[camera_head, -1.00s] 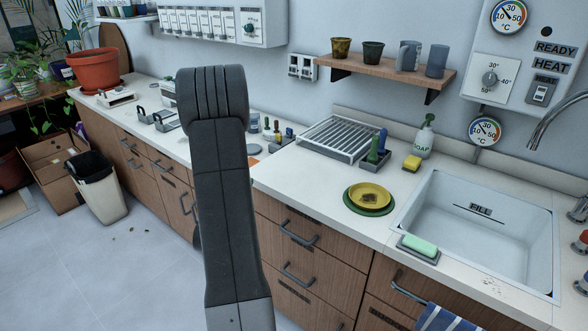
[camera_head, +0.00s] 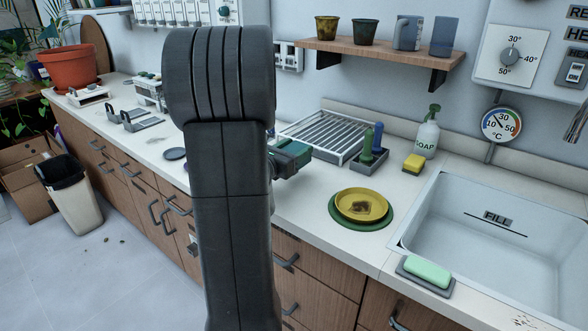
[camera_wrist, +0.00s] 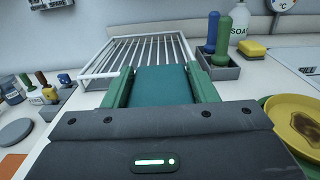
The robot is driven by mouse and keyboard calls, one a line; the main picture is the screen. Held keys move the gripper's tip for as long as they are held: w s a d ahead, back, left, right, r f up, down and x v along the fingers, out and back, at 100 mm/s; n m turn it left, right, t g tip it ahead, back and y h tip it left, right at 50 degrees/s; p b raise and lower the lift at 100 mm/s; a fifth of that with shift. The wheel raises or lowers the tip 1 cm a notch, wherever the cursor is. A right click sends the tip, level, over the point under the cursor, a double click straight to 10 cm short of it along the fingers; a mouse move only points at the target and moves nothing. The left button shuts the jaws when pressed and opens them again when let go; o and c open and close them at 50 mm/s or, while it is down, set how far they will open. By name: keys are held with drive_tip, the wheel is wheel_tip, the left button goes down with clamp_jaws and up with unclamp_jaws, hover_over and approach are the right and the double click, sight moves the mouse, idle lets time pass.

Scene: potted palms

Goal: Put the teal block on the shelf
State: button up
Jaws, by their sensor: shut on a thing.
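The teal block (camera_wrist: 163,86) is held between the two green fingers of my gripper (camera_wrist: 162,78) in the wrist view. The fingers press on its left and right sides. The wooden shelf (camera_head: 380,54) is on the wall above the rack. Two small pots, a grey jug and a blue-grey cup stand on it, with narrow gaps between them.
The wire drying rack (camera_head: 330,130) lies just beyond my gripper. A yellow dish (camera_head: 361,204) and the white sink (camera_head: 480,240) are nearer.

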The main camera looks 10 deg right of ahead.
drive_tip(key=shift+f+b, duration=0.3)
drive_tip(key=shift+f, duration=2)
drive_tip(key=shift+f, duration=0.15)
drive_tip(key=o, duration=1)
